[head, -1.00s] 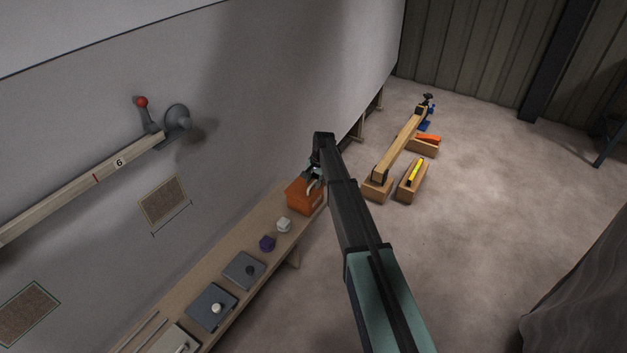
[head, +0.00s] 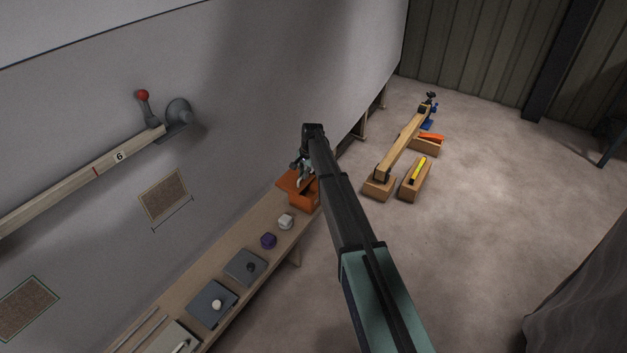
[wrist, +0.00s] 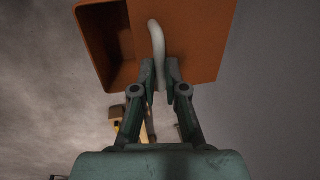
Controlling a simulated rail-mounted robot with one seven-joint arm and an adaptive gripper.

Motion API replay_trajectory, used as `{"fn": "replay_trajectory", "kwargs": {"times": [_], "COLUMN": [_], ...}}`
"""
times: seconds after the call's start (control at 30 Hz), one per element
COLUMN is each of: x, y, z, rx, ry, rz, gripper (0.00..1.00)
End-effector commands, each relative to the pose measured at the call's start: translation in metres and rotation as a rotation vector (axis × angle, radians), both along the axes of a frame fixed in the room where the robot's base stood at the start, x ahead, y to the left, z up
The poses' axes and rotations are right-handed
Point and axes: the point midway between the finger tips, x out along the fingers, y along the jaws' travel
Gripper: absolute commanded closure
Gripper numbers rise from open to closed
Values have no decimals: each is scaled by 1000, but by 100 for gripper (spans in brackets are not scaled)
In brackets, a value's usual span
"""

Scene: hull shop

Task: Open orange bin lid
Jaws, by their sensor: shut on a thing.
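The orange bin (head: 304,204) stands at the far end of the wooden shelf in the head view, its lid (head: 287,184) raised and tilted toward the grey hull wall. Part of its inside shows. In the wrist view the lid (wrist: 200,45) is a flat orange panel with a curved white handle (wrist: 155,38), and the bin's dark inside (wrist: 112,50) shows at left. My gripper (wrist: 162,80) is shut on the handle. In the head view my gripper (head: 300,174) is at the lid, partly hidden by my arm.
On the shelf (head: 220,270) nearer me are a white knob (head: 286,221), a purple knob (head: 268,241) and grey plates (head: 246,267). The hull wall (head: 230,130) rises close on the left. Wooden blocks and a beam (head: 402,144) lie on the floor to the right; much floor is clear.

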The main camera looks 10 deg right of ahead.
Motion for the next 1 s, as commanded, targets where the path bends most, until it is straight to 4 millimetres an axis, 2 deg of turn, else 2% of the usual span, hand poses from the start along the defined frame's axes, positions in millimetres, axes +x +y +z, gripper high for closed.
{"fn": "replay_trajectory", "kwargs": {"times": [0.03, 0.2, 0.53, 0.57, 0.6, 1.0], "x": [15, 35, 35, 35, 35, 35], "y": [13, 37, 39, 39, 39, 39], "z": [-4, -2, 0, 0, 0, 3], "rx": [1, 1, 0, 0, -1, 0], "ry": [-2, -1, -1, -1, -1, -1], "rz": [3, 1, -1, -1, -1, 0], "gripper": [100, 100, 100, 78, 64, 63]}}
